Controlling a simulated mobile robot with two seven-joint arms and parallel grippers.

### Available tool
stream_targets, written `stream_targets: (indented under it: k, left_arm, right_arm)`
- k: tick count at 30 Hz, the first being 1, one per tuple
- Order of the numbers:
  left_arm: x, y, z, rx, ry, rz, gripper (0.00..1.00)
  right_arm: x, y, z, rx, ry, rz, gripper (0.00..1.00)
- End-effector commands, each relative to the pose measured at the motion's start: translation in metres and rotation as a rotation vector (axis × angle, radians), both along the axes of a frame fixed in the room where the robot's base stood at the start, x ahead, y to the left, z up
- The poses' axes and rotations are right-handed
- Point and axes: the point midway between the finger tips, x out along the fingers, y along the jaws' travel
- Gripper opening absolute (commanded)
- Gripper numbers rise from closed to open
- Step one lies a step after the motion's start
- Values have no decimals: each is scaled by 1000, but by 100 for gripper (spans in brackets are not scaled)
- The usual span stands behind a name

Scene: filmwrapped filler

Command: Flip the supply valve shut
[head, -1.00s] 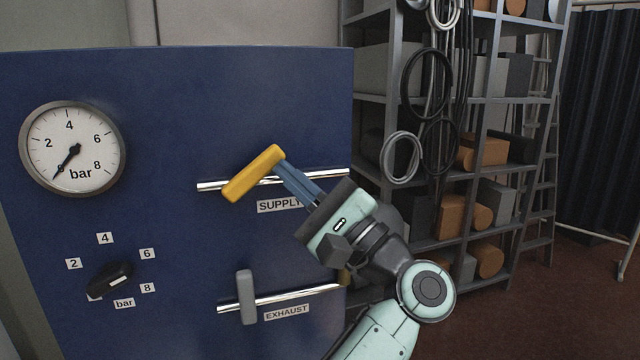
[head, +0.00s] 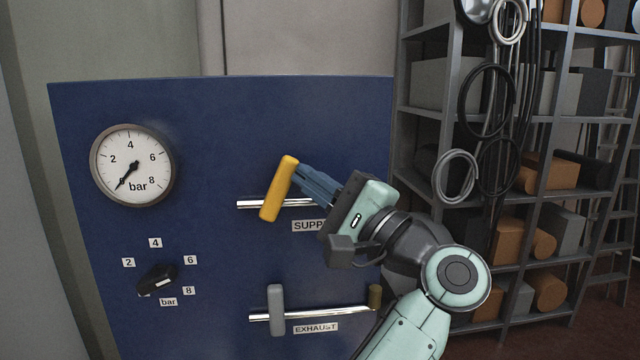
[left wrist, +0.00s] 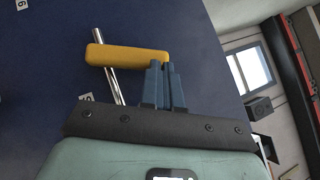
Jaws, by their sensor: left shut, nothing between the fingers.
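The supply valve's yellow handle (head: 279,188) stands steeply across its chrome pipe (head: 248,204), its top leaning slightly right. The SUPPLY label (head: 306,226) is partly covered by my gripper. My left gripper (head: 300,172) is shut and empty, its blue fingertips at the right side of the handle's upper part. In the left wrist view, the closed fingers (left wrist: 162,70) are at one end of the yellow handle (left wrist: 120,56) and seem to touch it. The handle is not between the fingers. My right gripper is not in view.
Below, the grey exhaust handle (head: 276,309) stands upright across its pipe (head: 340,313). A pressure gauge (head: 118,150) and a black knob (head: 152,283) are on the left of the blue panel (head: 220,130). Shelves (head: 420,120) with hoses and boxes stand at right.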

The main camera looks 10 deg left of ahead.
Motion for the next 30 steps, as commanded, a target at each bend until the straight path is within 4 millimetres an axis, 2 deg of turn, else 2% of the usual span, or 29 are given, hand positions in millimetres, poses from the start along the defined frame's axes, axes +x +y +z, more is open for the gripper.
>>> stream_targets:
  k: [13,30]
  left_arm:
    - [-3,17,14,1,0,0,0]
    - [-6,20,17,1,-1,1,0]
  right_arm:
    - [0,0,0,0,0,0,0]
    - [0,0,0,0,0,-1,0]
